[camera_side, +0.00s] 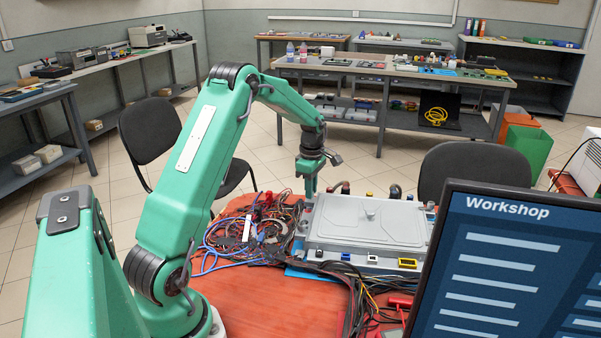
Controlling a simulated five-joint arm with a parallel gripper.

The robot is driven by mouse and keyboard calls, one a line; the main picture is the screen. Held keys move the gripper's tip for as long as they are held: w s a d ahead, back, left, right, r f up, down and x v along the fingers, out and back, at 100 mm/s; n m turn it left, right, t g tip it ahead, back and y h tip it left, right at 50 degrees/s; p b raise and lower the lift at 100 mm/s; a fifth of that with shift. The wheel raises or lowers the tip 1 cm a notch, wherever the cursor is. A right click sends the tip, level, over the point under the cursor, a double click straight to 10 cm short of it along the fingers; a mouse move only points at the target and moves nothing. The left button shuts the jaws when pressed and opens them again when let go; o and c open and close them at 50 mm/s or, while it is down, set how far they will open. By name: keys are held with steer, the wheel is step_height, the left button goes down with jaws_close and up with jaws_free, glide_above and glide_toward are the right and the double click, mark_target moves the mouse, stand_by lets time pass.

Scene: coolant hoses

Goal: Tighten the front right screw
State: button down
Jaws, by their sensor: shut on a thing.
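A grey rectangular housing with a raised lid (365,226) lies on the red-orange table. A small light knob stands on the middle of the lid. My green gripper (309,192) points down at the housing's far left corner, beside the lid. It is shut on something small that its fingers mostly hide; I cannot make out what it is. The front right screw cannot be told apart at this size. The monitor covers the housing's right front area.
Tangled cables (250,232) lie left of the housing, with dark hoses behind it and in front. Small connectors, one yellow (407,263), line its front edge. A monitor (515,270) blocks the lower right. The red tabletop (265,300) is clear at front left.

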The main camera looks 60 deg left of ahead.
steer(key=m, duration=1.3)
steer(key=shift+m, duration=2.4)
steer(key=c, duration=1.3)
jaws_free()
steer(key=shift+r, duration=0.1)
